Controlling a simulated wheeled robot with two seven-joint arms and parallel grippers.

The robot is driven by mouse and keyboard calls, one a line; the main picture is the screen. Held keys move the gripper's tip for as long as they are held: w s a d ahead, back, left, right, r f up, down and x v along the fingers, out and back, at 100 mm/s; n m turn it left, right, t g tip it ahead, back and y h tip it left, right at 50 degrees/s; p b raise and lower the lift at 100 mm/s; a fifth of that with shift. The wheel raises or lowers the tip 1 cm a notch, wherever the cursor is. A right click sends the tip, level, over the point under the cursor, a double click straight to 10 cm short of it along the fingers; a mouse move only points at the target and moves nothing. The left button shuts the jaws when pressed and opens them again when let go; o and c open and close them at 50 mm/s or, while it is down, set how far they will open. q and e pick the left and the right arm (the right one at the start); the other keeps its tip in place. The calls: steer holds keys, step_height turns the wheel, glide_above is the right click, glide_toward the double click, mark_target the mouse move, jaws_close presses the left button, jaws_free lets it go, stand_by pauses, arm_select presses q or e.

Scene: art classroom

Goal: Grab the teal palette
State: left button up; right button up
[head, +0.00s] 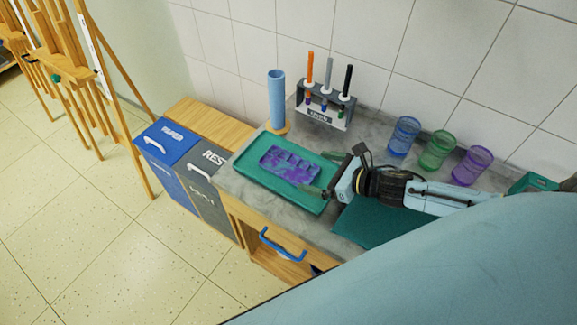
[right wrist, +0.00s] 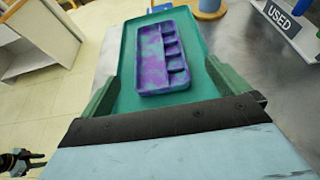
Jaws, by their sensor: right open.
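The palette (head: 289,163) is a rectangular paint palette in mottled teal and purple, with several wells along one side. It lies flat in a teal tray (head: 247,150) on the grey counter. It also shows in the right wrist view (right wrist: 163,58), just ahead of the fingers. My right gripper (head: 325,176) is open and empty at the right end of the tray, its green fingers apart and short of the palette. The fingers also show in the right wrist view (right wrist: 165,75). My left gripper (right wrist: 28,161) shows small at the lower left there, its dark fingers apart and empty.
A blue cylinder (head: 276,98) on a wooden base and a marker holder (head: 325,108) stand behind the tray. Blue, green and purple cups (head: 437,150) stand at the right. A teal mat (head: 372,226) lies below my right arm. Bins (head: 168,150) stand left of the counter.

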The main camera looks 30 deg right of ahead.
mark_target(282, 164)
steer(key=shift+x, duration=3.9)
steer(key=shift+s+a+r, duration=0.1)
steer(key=c, duration=1.1)
